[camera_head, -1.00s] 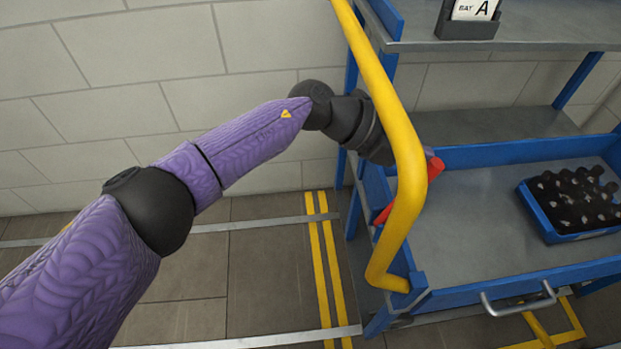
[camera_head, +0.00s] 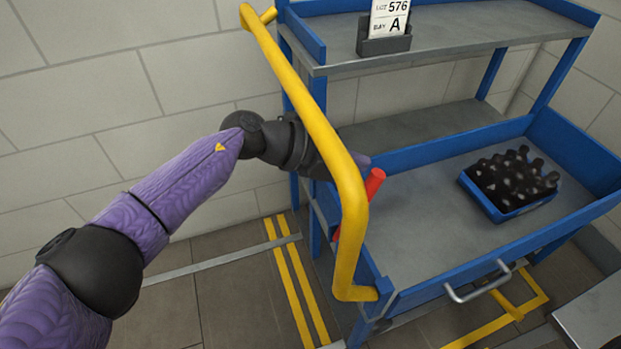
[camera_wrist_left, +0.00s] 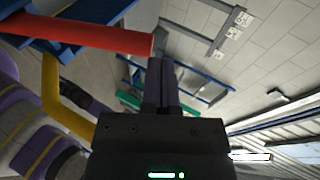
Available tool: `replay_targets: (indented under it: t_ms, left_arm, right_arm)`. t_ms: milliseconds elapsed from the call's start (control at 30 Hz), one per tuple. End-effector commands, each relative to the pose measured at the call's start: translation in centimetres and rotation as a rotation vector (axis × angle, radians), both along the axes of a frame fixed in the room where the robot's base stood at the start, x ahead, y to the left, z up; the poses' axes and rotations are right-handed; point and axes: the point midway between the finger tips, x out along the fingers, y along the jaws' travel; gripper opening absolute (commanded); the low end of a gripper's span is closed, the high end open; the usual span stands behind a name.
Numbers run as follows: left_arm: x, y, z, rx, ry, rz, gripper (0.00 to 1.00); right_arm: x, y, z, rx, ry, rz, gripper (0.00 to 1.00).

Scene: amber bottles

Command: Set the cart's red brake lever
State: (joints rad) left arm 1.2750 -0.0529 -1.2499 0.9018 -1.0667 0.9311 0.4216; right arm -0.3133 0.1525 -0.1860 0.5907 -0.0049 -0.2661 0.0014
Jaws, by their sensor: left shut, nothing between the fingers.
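The red brake lever (camera_head: 374,184) is on the near left end of the blue cart (camera_head: 440,282). It is tilted, with its upper end to the right of the yellow handle (camera_head: 352,215) and its middle hidden behind it. My left gripper (camera_head: 361,160) is mostly hidden behind the handle, close to the lever's upper end. In the left wrist view, the lever (camera_wrist_left: 85,38) comes in from the left and its end lies beside the fingertips (camera_wrist_left: 161,62). The fingers are together and empty. I cannot tell whether they touch the lever. My right gripper is out of view.
The yellow handle stands between my head camera and the left gripper. A blue crate of dark bottles (camera_head: 491,206) sits on the cart's lower deck. A card holder (camera_head: 384,45) stands on the top shelf. A block wall (camera_head: 90,110) is behind; floor left of the cart is clear.

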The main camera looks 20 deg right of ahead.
Motion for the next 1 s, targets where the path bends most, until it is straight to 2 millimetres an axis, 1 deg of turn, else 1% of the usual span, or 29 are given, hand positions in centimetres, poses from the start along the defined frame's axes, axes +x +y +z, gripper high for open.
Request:
replay_targets:
  t_ms: [33, 67, 100, 300, 400, 500, 667, 1000]
  left_arm:
    - [0.2, 0.7, 1.4, 0.000, -0.004, 0.005, 0.00]
    - [0.3, 1.1, 1.8, 0.000, -0.005, 0.006, 0.00]
    - [0.5, 2.0, 2.2, -0.001, -0.005, 0.006, 0.00]
    - [1.3, 6.2, 4.4, 0.000, -0.003, 0.006, 0.00]
    - [1.6, 7.8, 5.2, -0.001, -0.002, 0.006, 0.00]
    - [1.9, 8.9, 5.7, -0.001, -0.002, 0.006, 0.00]
    - [2.0, 9.6, 6.0, -0.001, -0.001, 0.003, 0.00]
    - [2.0, 9.6, 5.9, -0.001, 0.000, 0.003, 0.00]
  right_arm:
    - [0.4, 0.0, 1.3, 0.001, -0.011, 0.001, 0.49]
    - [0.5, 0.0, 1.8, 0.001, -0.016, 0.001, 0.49]
    - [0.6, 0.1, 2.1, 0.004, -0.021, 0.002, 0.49]
    - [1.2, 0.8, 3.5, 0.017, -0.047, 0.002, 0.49]
    - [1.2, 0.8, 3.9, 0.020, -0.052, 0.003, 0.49]
    - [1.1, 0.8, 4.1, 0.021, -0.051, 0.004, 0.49]
    - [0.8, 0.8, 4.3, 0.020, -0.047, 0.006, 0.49]
    - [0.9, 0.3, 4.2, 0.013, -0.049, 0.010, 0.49]
